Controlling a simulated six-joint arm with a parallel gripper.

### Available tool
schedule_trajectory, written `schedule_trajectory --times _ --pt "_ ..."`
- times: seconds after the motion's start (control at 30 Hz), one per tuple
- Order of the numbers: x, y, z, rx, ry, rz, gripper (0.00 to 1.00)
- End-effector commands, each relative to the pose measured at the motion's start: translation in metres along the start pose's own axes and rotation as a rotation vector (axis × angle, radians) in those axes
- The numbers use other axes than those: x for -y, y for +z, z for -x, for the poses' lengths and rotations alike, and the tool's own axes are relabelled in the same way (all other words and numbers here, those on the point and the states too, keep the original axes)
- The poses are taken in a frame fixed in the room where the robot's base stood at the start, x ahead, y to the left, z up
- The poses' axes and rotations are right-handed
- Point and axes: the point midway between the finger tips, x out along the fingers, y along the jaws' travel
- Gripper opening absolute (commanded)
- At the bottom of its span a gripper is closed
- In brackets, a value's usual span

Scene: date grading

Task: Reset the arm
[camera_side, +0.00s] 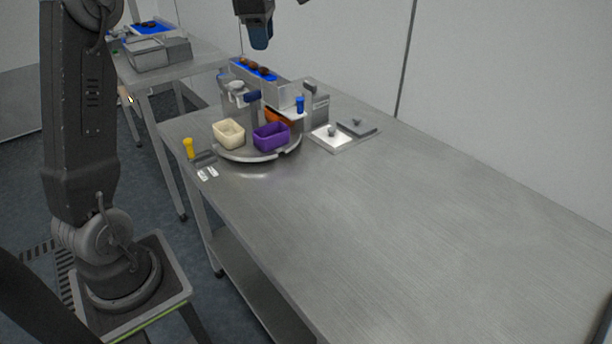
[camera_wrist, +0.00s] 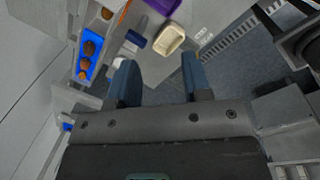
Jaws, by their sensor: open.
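My gripper (camera_wrist: 158,80) is in the wrist view with its two blue fingers apart and nothing between them. In the side view my gripper (camera_side: 260,36) hangs at the top edge, high above the far end of the table and clear of everything on it. Part of the arm above it is cut off by the frame.
The steel table (camera_side: 400,220) holds a cream bin (camera_side: 229,134) and a purple bin (camera_side: 271,136) on a round tray. A blue channel (camera_side: 254,69) with brown dates stands behind. A yellow-handled tool (camera_side: 189,148) is at the left edge. The near table is bare.

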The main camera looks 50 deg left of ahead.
Motion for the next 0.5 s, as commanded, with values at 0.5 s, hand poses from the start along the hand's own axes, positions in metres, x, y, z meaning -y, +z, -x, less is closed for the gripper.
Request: schedule_trajectory --times 0.5 --pt "0.250 0.019 -0.010 -0.013 0.321 -1.697 0.45"
